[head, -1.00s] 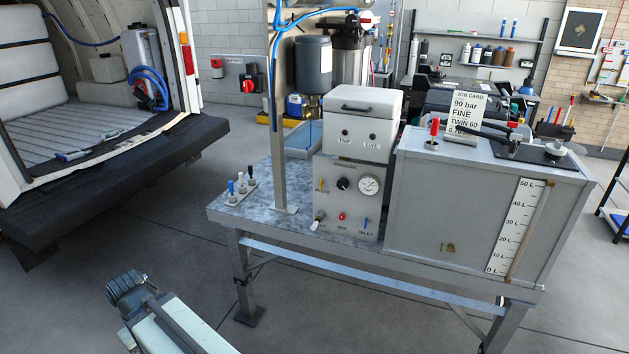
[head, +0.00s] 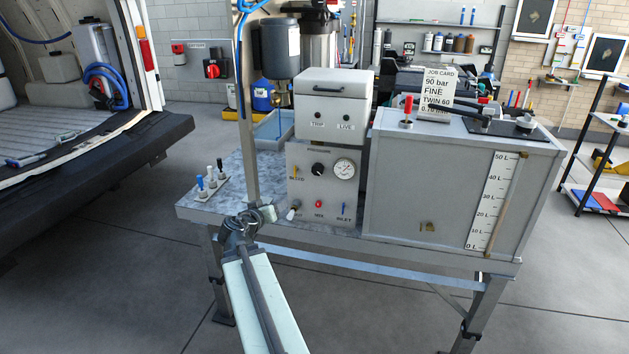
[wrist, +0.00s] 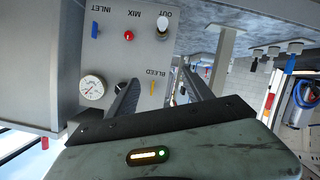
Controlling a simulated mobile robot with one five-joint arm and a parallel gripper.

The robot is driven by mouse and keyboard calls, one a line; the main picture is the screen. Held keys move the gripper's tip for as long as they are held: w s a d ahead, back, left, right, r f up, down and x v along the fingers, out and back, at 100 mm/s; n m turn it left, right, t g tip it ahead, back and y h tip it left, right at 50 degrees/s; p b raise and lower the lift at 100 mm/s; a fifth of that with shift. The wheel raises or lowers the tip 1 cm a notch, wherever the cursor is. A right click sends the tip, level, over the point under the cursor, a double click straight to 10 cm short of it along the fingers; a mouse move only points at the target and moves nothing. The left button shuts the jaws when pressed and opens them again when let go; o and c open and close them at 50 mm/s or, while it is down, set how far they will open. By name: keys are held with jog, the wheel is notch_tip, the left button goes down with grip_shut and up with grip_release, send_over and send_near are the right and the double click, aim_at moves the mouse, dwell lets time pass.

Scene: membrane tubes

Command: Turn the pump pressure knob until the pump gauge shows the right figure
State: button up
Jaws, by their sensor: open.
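The black pump pressure knob (head: 318,169) is on the grey pump panel (head: 310,200), just left of the round white pump gauge (head: 344,168). The gauge figures are too small to read. My gripper (head: 252,216) is in front of the bench edge, lower left of the panel and apart from the knob. In the wrist view, upside down, my gripper (wrist: 158,76) is open and empty. There the knob (wrist: 121,87) is partly hidden by the left finger, beside the gauge (wrist: 92,88).
The panel also carries a yellow bleed lever (head: 295,172), a red mix button (head: 319,204), a blue inlet lever (head: 343,209) and a white-tipped outlet (head: 293,211). An upright metal post (head: 246,130) stands left of the pump. Small valves (head: 210,179) stand at the bench's left.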

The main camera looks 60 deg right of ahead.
aim_at(316, 170)
jog(key=s+d+r+t+h, duration=0.25)
jog(key=s+d+r, duration=0.4)
jog(key=d, duration=0.35)
jog(key=shift+g+h, duration=0.45)
jog(key=x, duration=0.5)
jog(key=f+b+x, duration=0.1)
jog(key=x, duration=0.2)
jog(key=shift+s+d, duration=0.1)
jog(key=shift+s, duration=0.1)
grip_shut()
